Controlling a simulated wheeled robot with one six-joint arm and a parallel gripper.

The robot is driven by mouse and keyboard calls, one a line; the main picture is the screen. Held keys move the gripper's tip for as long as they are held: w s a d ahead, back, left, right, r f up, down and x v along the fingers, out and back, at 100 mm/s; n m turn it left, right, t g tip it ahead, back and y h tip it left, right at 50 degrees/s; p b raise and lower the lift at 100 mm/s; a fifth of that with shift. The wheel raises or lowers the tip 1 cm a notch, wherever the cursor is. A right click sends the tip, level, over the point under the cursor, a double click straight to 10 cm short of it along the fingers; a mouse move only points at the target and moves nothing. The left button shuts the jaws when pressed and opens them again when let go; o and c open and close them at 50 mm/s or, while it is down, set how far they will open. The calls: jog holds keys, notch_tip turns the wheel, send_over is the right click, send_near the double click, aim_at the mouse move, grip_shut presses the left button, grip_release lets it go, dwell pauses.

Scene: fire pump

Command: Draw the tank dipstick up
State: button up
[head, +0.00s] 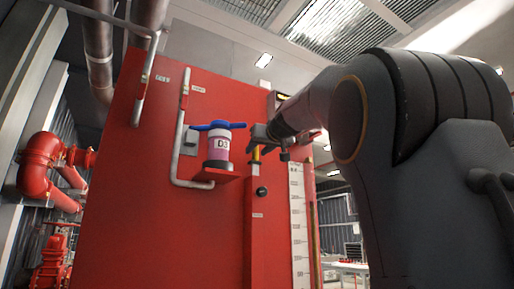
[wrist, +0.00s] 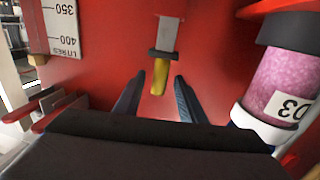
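The dipstick has a yellow grip and a dark collar below a flat grey piece in the wrist view (wrist: 160,78), set against the red tank wall. In the head view its yellow part (head: 256,156) shows just under my gripper (head: 266,142), at the tank front. In the wrist view my gripper (wrist: 158,88) has its two dark fingers apart, one each side of the yellow grip. Gaps show on both sides, so the fingers do not appear to touch it. Whether the grip lies fully between the fingertips in depth is hard to tell.
A purple canister marked D3 (head: 218,147) with a blue top stands on a red bracket (head: 214,174) left of the dipstick; it is close in the wrist view (wrist: 282,80). A white litre scale (head: 298,225) runs down the red tank (head: 130,220). Grey pipes (head: 182,125) run along the tank.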

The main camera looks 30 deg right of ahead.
jog(key=shift+w+d, duration=0.1)
jog(key=shift+w, duration=0.3)
grip_shut()
